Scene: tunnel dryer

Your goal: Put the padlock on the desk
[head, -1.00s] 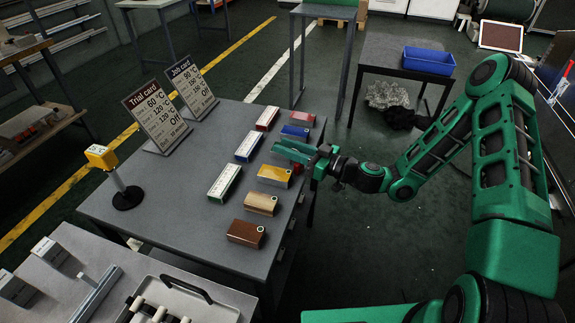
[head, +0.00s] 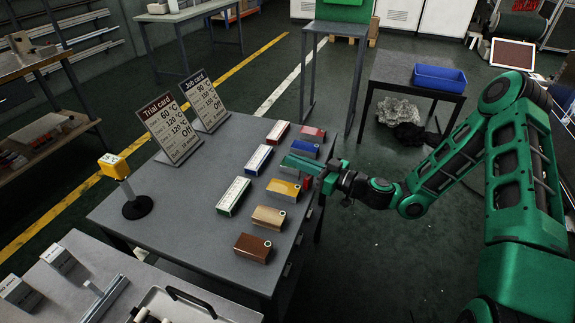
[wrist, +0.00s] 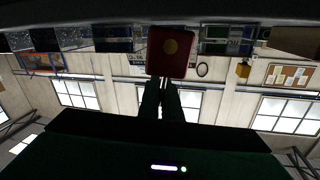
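The padlock, a red body with a round gold spot, shows in the wrist view (wrist: 172,50) at the tips of my dark green fingers. My gripper reaches in from the right, over the right edge of the grey desk (head: 185,215). I cannot tell whether the padlock touches the desk top.
Coloured blocks, including yellow (head: 284,190), tan (head: 268,217) and brown (head: 252,248), line the desk's right side. White-labelled boxes (head: 233,196) stand left of them. Two cards (head: 172,128) and a yellow device on a stand (head: 115,168) stand farther left. The desk's left front is bare.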

